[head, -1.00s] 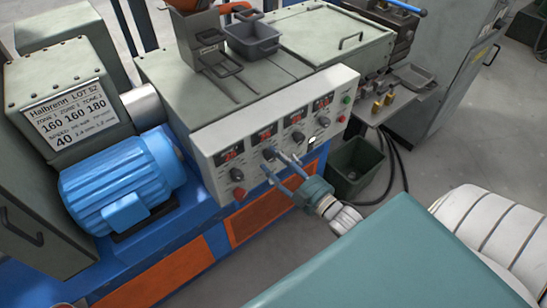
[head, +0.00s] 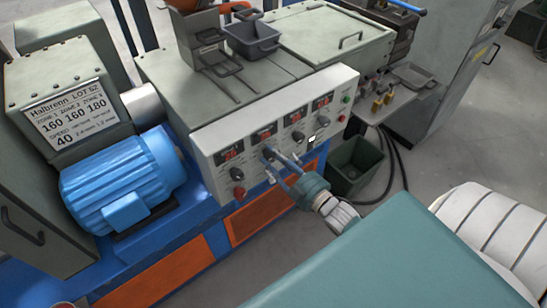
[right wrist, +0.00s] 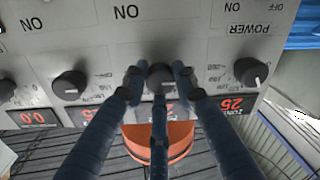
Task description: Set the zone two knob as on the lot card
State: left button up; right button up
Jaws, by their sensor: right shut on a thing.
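The zone two knob (right wrist: 160,75) is a dark round knob on the pale control panel (head: 215,150). My right gripper (head: 281,160) is at the panel front with its fingers shut around this knob; it also shows in the right wrist view (right wrist: 160,86). The fingers cover part of the knob, and its pointer is hard to read. The zone two display (head: 264,135) is lit, too small to read surely. The lot card (head: 70,122) at the left reads 160, 160, 180 for zones one to three and speed 40. My left gripper is not in view.
Beside the held knob are the zone one knob (right wrist: 250,72) and another knob (right wrist: 68,85), both close to the fingers. A blue motor (head: 120,185) stands left of the panel. A dark green bin (head: 355,165) stands on the floor to the right.

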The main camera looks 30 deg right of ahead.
jog(key=shift+f, duration=0.1)
jog(key=m+p, duration=0.1)
jog(key=m, duration=0.4)
jog(key=shift+f, duration=0.1)
jog(key=m, duration=0.2)
jog(key=shift+a+m, duration=0.1)
jog(key=shift+m, duration=0.3)
jog(key=shift+s+f+m+p, duration=0.15)
jog(key=shift+m+p, duration=0.15)
jog(key=shift+m, duration=1.6)
jog(key=shift+a, duration=0.1)
jog(key=o, duration=1.2)
jog(key=shift+c, duration=0.2)
jog(key=s+d, duration=0.1)
jog(key=s, duration=1)
jog(key=shift+s+d, duration=0.15)
jog(key=shift+s, duration=0.25)
